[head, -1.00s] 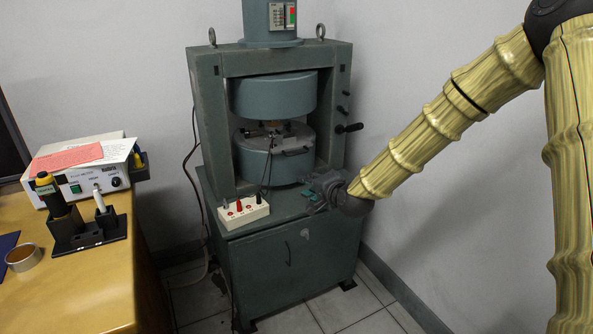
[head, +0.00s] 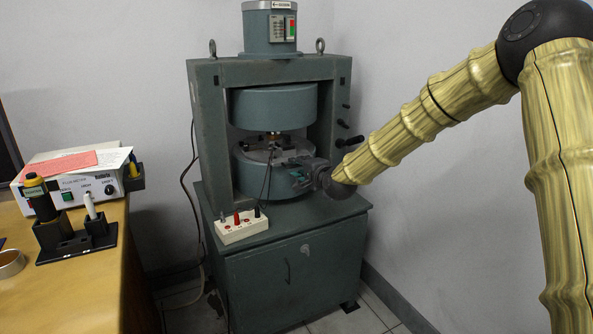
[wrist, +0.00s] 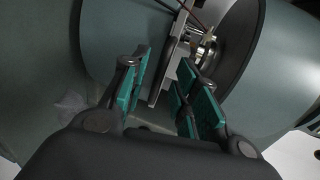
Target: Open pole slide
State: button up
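The magnet stands in a grey-green frame (head: 204,130), with a round upper pole (head: 272,107) above a round lower pole (head: 262,184). Small metal parts (head: 274,142) sit in the gap between them. My gripper (head: 295,173) is at the right front of the lower pole, and hides part of its front. In the wrist view my gripper (wrist: 163,78) is open, its green-padded fingers apart. A narrow grey metal plate (wrist: 172,58) lies ahead between the fingertips. I cannot tell whether a finger touches it, or which part is the slide.
A white socket box (head: 242,226) with a red and a black plug stands on the cabinet's front edge. Thin leads run up into the gap. Black handles (head: 350,141) stick out at the frame's right. A wooden desk (head: 90,285) with instruments is at left.

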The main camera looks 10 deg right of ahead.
jog(key=shift+x, duration=1.15)
grip_shut()
